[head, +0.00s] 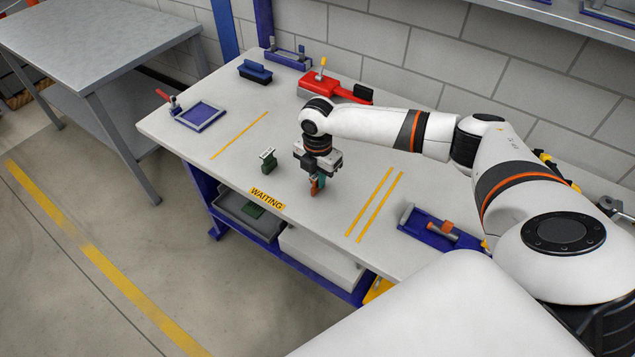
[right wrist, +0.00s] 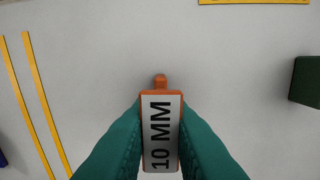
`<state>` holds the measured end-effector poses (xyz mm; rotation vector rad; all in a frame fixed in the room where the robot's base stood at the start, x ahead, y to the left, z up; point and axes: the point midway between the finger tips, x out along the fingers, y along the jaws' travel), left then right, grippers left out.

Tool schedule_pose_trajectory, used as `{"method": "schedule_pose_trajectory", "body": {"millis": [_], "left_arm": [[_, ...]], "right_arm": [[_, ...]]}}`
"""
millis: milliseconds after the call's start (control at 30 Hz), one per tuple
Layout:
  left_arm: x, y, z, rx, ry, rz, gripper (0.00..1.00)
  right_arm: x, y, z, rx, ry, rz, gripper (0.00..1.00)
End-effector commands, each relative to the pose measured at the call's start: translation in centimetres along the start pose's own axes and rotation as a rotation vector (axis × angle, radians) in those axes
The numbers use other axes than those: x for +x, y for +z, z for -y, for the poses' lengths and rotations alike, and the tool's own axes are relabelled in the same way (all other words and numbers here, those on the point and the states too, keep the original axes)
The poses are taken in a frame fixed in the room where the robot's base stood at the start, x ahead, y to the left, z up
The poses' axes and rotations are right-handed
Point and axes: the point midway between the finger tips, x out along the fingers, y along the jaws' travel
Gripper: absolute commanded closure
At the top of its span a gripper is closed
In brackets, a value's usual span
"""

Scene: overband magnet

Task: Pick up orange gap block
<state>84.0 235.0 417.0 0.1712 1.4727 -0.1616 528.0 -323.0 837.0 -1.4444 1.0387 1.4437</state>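The orange gap block (right wrist: 161,130) stands between the teal fingers of my right gripper (right wrist: 160,140), its white "10 MM" label facing the wrist camera. The fingers touch both sides of the block. In the head view my right gripper (head: 317,184) points down over the front middle of the white workbench (head: 225,155), with a bit of orange showing at its fingertips. I cannot tell whether the block rests on the bench or is just above it. My left gripper is not in view.
A green block (head: 268,160) stands left of the gripper. A yellow "WAITING" label (head: 267,198) is on the front edge. A blue tray (head: 428,228) lies right of two yellow lines. A red tool (head: 330,85) and a dark blue brush (head: 255,72) lie behind.

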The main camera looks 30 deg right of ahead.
Motion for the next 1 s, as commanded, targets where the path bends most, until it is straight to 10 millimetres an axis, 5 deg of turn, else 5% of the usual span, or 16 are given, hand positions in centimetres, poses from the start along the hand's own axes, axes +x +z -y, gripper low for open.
{"method": "schedule_pose_trajectory", "body": {"millis": [100, 467, 1000], "left_arm": [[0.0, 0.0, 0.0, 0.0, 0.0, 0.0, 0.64], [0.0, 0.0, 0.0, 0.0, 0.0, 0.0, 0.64], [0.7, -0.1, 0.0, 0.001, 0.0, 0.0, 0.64]], "right_arm": [[0.0, 0.0, 0.0, 0.0, 0.0, 0.0, 1.0], [-0.5, 0.0, 0.1, 0.0, -0.003, 0.0, 1.0], [-9.4, -0.1, 0.1, 0.001, -0.002, 0.0, 1.0]]}}
